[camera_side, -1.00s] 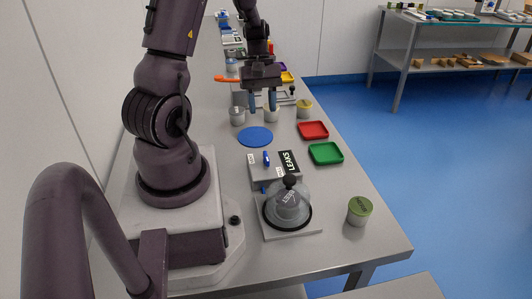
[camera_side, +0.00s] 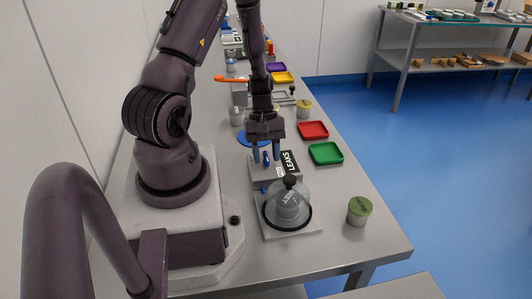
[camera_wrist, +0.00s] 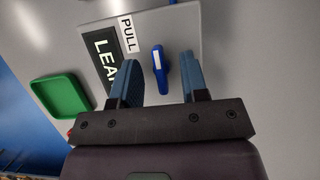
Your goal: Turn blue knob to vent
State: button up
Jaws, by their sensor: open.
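The blue knob (camera_side: 266,159) is a raised, elongated handle on top of a grey box (camera_side: 290,178). In the wrist view the knob (camera_wrist: 160,72) carries a white mark and lies roughly along the finger direction. The box has a black label reading LEAKS (camera_side: 290,162) and a white PULL label (camera_wrist: 128,34); I cannot make out a vent mark. My gripper (camera_side: 267,155) is open above the box, its two blue fingers on either side of the knob. In the wrist view a gap shows between the knob and each finger of my gripper (camera_wrist: 160,84).
A clear dome with a black knob (camera_side: 289,181) stands on a plate in front of the box. A green-lidded tub (camera_side: 359,210) is at right. Green (camera_side: 326,153) and red (camera_side: 313,130) trays lie right of the box.

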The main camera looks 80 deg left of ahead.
grip_shut()
jog(key=m+g, duration=0.1)
jog(key=m, duration=0.3)
jog(key=shift+w+m+g, duration=0.1)
jog(key=shift+m+g, duration=0.3)
jog(key=m, duration=0.2)
jog(key=m+g+y, duration=0.1)
jog(key=m, duration=0.1)
jog(key=shift+m+g, duration=0.3)
jog(key=m+y, duration=0.1)
jog(key=m, duration=0.3)
jog(key=shift+w+d+g+y, duration=0.1)
jog(key=shift+g+y, duration=0.3)
jog(key=shift+m+y, duration=0.8)
jog(key=shift+m, duration=1.5)
